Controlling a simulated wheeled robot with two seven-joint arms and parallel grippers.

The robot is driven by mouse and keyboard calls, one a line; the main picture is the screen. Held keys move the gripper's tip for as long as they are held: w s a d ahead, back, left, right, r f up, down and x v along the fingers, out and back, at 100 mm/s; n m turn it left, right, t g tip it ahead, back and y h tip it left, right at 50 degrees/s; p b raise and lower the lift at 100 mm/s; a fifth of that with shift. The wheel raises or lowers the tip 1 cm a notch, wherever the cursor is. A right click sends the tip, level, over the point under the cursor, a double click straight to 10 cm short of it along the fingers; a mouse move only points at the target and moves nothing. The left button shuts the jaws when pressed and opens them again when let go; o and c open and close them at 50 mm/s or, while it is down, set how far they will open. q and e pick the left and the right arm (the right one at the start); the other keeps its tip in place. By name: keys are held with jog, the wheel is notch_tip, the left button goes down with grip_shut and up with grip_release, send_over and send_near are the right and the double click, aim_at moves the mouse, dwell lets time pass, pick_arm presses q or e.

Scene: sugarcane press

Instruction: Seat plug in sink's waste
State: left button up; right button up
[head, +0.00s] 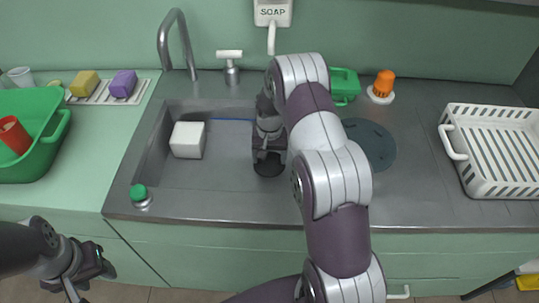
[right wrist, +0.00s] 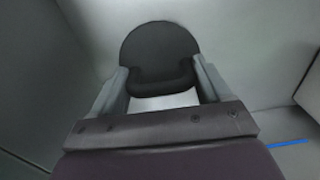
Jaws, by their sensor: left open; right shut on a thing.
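The black plug (head: 268,167) is a dark disc low over the floor of the grey sink basin (head: 215,175). My right gripper (head: 268,152) points down into the basin and is shut on the plug. In the right wrist view the plug (right wrist: 160,45) shows as a round disc with a raised grip between the two fingers (right wrist: 162,85). The waste is not visible; I cannot tell whether the plug lies over it or touches the floor. My left gripper (head: 98,268) is open and empty, in front of the counter at lower left.
A white block (head: 187,139) stands in the basin's left part. A thin blue strip (head: 232,119) lies near the back wall. The tap (head: 178,40) rises behind. A green-topped knob (head: 139,193) is at the front left rim. A white rack (head: 490,150) stands right.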

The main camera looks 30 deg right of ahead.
jog(key=shift+f, duration=0.4)
dwell(0.4)
